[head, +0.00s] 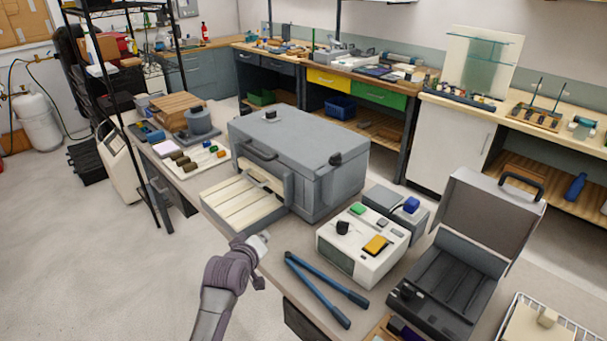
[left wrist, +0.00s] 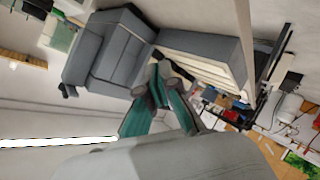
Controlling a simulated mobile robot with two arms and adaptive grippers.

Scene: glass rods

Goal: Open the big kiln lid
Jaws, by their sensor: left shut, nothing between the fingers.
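The big kiln (head: 325,185) is a grey box on the bench, in the middle of the head view. Its flat grey lid (head: 295,135) lies level on top, with a dark bar handle (head: 260,150) at the front edge. A cream-lined panel (head: 240,201) lies flat at its front, beside a narrow opening. My left gripper (head: 264,237) is shut and empty, in front of the panel and apart from the handle. In the left wrist view, the gripper's fingers (left wrist: 163,84) are together, with the grey kiln (left wrist: 112,52) and cream panel (left wrist: 190,68) behind them. My right gripper is out of view.
A white control box (head: 345,262), blue-handled tongs (head: 325,290) and an open dark case (head: 450,280) stand to the right of my left gripper. A white tray (head: 186,172) with small blocks lies left of the kiln. The floor at front left is clear.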

